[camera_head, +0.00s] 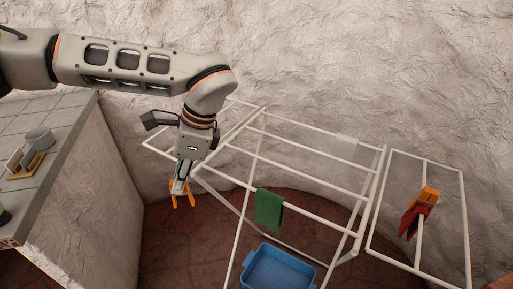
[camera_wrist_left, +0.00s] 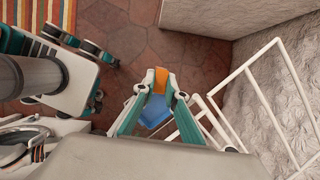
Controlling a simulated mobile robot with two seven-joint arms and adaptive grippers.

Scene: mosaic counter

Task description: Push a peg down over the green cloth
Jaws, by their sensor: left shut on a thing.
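My left gripper (camera_head: 183,186) is shut on an orange peg (camera_head: 190,200), whose two legs point down below the fingertips. The peg also shows between the fingertips in the left wrist view (camera_wrist_left: 161,76). The green cloth (camera_head: 269,210) hangs folded over a bar of the white drying rack (camera_head: 305,214), with no peg visible on it. The gripper is to the left of the cloth and apart from it, near the rack's left end. My right gripper is not in view.
A blue basin (camera_head: 278,268) stands below the green cloth. A red cloth (camera_head: 412,222) with an orange peg (camera_head: 428,197) hangs on the rack's right wing. A tiled counter (camera_head: 62,118) stands at left.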

